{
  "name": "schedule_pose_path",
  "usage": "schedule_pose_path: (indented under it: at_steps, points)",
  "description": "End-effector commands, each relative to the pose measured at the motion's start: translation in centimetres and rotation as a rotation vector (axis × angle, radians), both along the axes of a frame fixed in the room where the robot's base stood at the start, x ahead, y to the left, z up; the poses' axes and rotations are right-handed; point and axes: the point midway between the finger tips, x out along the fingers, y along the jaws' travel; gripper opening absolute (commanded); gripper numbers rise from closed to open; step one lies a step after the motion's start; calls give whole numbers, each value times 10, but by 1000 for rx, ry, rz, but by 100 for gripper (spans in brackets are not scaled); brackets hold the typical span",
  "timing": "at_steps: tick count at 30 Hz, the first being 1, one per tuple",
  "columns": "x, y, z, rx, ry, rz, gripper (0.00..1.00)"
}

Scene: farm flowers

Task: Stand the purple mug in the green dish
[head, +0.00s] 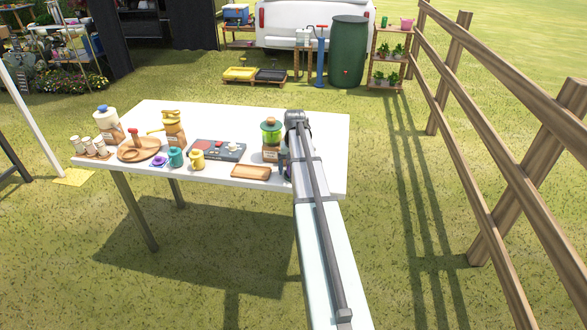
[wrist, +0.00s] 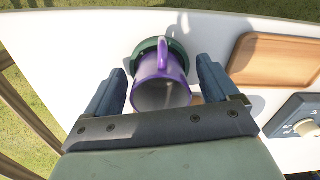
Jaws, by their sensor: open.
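The purple mug (wrist: 148,69) is between my gripper's fingers in the wrist view, its handle toward the top of the picture and its mouth toward the camera. The dark green dish (wrist: 178,50) shows as a curved rim around the far side of the mug. The mug appears to be in the dish; whether its base rests flat is hidden. My gripper (wrist: 160,88) is open, one finger on each side of the mug with visible gaps. In the head view my arm hides most of the mug and dish at the table's right part.
A wooden tray (head: 250,172) lies left of my arm near the front edge; it also shows in the wrist view (wrist: 275,62). A green-topped jar appliance (head: 271,133) stands behind it. A yellow mug (head: 197,159), a teal mug (head: 176,157) and other items crowd the table's left (head: 235,107).

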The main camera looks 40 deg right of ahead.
Motion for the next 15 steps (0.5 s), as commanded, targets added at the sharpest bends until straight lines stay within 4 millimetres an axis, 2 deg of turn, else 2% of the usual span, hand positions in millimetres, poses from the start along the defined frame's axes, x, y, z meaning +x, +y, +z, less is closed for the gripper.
schedule_pose_path:
  at_steps: [5,15]
  points:
    - [0,0,10,-1,-1,0,88]
    - [0,-2,65,-2,-3,0,88]
